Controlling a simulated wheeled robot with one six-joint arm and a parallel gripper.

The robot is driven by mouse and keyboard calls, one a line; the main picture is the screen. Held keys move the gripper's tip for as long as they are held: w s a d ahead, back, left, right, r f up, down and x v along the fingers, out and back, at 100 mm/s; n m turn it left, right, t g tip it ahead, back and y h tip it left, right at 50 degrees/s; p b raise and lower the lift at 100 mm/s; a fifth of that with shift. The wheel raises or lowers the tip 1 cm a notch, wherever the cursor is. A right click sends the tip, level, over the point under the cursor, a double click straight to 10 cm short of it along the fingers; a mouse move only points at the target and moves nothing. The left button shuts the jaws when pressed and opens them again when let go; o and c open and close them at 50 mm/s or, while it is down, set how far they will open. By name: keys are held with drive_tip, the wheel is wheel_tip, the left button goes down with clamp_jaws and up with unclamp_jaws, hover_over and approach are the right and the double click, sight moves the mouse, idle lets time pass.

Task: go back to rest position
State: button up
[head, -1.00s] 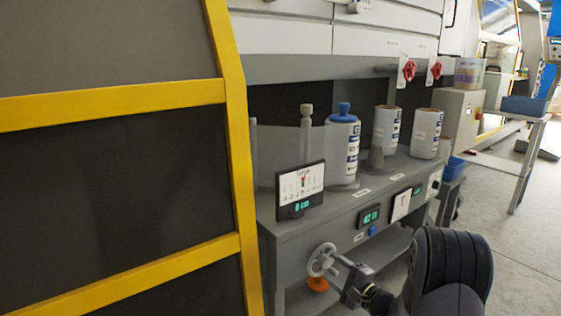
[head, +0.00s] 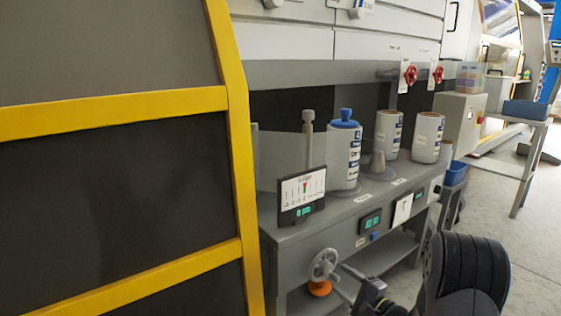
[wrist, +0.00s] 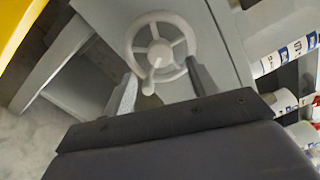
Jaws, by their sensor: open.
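A grey spoked handwheel (head: 325,263) is on the front of the grey bench, above an orange round part (head: 319,288). My gripper (head: 352,281) is low in the head view, just right of and below the wheel. In the wrist view the handwheel (wrist: 160,48) shows ahead of my gripper (wrist: 160,76), roughly between its two spread fingers. The gripper is open and holds nothing. The fingertips look close to the rim, and I cannot tell the exact gap.
The bench (head: 290,250) bears white canisters (head: 343,155), a post (head: 307,140), a gauge panel (head: 302,195) and a green display (head: 369,221). A yellow-framed dark panel (head: 240,150) stands close on the left. Grey floor (head: 480,215) is open at right.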

sight(329, 269)
drive_tip(key=p+v, duration=0.2)
drive_tip(key=v, duration=0.4)
drive_tip(key=b+x, duration=0.4)
drive_tip(key=x, duration=0.6)
drive_tip(key=shift+w+a+f, duration=0.1)
drive_tip(key=shift+w+a, duration=0.05)
drive_tip(key=shift+r+m+p, duration=0.35)
drive_tip(key=shift+m+p, duration=0.05)
drive_tip(key=shift+p, duration=0.45)
drive_tip(key=shift+m+p, duration=0.4)
drive_tip(key=shift+p, duration=0.05)
drive_tip(key=m+p, duration=0.7)
drive_tip(key=p, duration=0.2)
drive_tip(key=m+p, duration=0.5)
drive_tip(key=p, duration=0.1)
drive_tip(key=m+p, duration=0.4)
drive_tip(key=p, duration=0.1)
drive_tip(key=shift+m, duration=0.3)
drive_tip(key=shift+f, duration=0.15)
drive_tip(key=shift+s+d+f, duration=0.1)
drive_tip(key=shift+s+d, duration=0.35)
drive_tip(key=shift+s, duration=0.05)
drive_tip(key=shift+s+d, duration=0.15)
drive_tip(key=shift+s, duration=0.15)
